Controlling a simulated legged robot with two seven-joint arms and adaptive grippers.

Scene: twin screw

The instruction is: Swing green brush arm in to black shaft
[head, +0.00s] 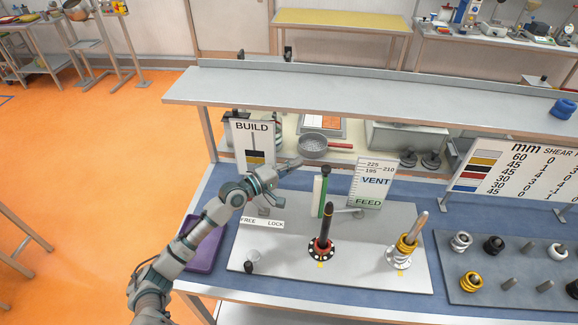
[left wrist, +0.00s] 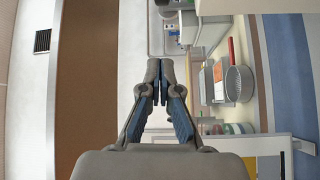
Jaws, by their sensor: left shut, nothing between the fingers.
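The green brush (head: 317,196) stands upright on the grey board, just behind and left of the black shaft (head: 328,222). A grey arm (head: 345,212) shows to the right of the brush, below the VENT/FEED sign. The black shaft rises upright from a red and black flanged base (head: 320,250). My left gripper (head: 297,163) is shut and empty, above the back of the board and left of the brush, apart from it. It also shows in the left wrist view (left wrist: 160,72), fingertips together. The brush and shaft are not in that view. My right gripper is out of view.
A second shaft with yellow rings (head: 406,245) stands at the board's right. A FREE/LOCK label (head: 262,223) and a small black-knobbed lever (head: 250,267) are at its left. The BUILD sign (head: 252,145) and VENT/FEED sign (head: 372,185) stand behind. A shelf (head: 350,88) spans above.

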